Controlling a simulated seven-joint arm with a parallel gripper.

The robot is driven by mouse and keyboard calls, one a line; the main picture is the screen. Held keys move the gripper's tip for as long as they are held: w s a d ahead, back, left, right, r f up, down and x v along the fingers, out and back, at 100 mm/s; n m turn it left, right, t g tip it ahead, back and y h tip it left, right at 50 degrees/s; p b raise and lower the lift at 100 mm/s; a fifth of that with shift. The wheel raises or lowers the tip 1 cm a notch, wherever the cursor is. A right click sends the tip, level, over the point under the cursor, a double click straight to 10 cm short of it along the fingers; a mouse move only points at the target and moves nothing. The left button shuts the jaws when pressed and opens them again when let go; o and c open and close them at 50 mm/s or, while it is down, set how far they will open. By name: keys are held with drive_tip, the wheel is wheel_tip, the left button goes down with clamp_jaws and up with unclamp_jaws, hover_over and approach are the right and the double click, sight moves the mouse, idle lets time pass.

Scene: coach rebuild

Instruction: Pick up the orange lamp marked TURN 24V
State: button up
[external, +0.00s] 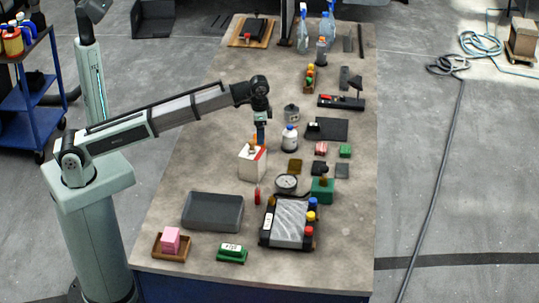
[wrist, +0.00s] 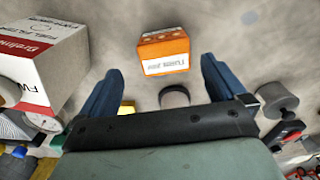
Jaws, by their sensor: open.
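An orange block-shaped item (wrist: 164,50) with a white label lies on the bench in the wrist view; its small print is not legible to me, so I cannot confirm it reads TURN 24V. My gripper (wrist: 161,66) is open, with its blue fingers on either side of the orange item in the picture and nothing held. In the external view my gripper (external: 261,136) points down above the bench, just behind the white and red box. Only a bit of orange (external: 254,141) shows there beside the fingers; the rest is hidden.
The white and red box (external: 252,163) stands close to my gripper and also shows at left in the wrist view (wrist: 38,65). A white bottle (external: 290,139) and a grey cylinder (external: 291,113) stand to the right. A grey tray (external: 212,211) lies nearer the front.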

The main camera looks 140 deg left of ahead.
drive_tip(key=shift+s+a+f, duration=0.1)
drive_tip(key=shift+a+f, duration=0.1)
drive_tip(key=shift+f, duration=1.45)
drive_tip(key=shift+s+a+f, duration=0.1)
drive_tip(key=shift+a+f, duration=0.05)
drive_tip(key=shift+f, duration=1.5)
drive_tip(key=c, duration=1.1)
drive_tip(key=shift+r, duration=0.2)
